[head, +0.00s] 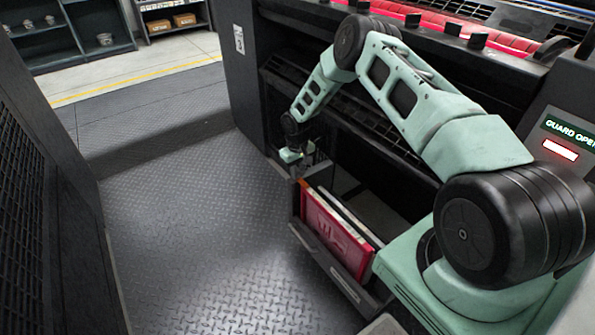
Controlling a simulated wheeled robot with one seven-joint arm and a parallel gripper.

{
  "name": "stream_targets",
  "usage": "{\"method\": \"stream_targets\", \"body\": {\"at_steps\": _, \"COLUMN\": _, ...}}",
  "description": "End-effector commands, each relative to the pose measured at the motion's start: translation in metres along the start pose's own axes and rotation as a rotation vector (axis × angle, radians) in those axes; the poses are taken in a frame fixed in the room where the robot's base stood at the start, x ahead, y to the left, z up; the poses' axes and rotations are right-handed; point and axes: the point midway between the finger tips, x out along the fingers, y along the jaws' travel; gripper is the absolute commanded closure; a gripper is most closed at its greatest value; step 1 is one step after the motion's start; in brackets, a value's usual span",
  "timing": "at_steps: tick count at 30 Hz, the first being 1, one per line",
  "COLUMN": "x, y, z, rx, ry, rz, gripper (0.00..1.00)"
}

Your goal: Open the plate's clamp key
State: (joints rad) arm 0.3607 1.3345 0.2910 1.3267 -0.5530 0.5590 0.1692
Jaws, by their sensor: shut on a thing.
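My gripper (306,157) is low in front of the dark press, just beyond the far end of a plate rack. It is small in the head view and partly hidden by its own wrist. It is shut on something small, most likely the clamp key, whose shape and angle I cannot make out. A red plate (335,230) with pale markings stands tilted in the rack, with a pale-edged panel (352,216) beside it. I cannot tell the clamp itself apart from the dark parts around my gripper.
The dark rack (330,262) stands near my base. The press (243,100) runs along the right, with red rollers (490,38) on top and a lit "GUARD OPEN" panel (568,130). A dark grille (35,200) bounds the left. The tread-plate floor (190,230) between is clear. Shelves (70,35) stand far back.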

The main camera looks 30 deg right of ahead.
Motion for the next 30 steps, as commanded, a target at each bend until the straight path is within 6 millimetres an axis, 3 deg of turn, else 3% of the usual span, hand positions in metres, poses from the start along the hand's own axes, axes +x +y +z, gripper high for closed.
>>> {"method": "stream_targets", "body": {"at_steps": 11, "x": 0.0009, "y": -0.0005, "z": 0.0008, "rx": 0.188, "ry": -0.003, "rz": 0.001, "gripper": 1.00}}
{"method": "stream_targets", "body": {"at_steps": 30, "x": 0.0013, "y": -0.0005, "z": 0.0013, "rx": 0.790, "ry": -0.004, "rz": 0.003, "gripper": 1.00}}
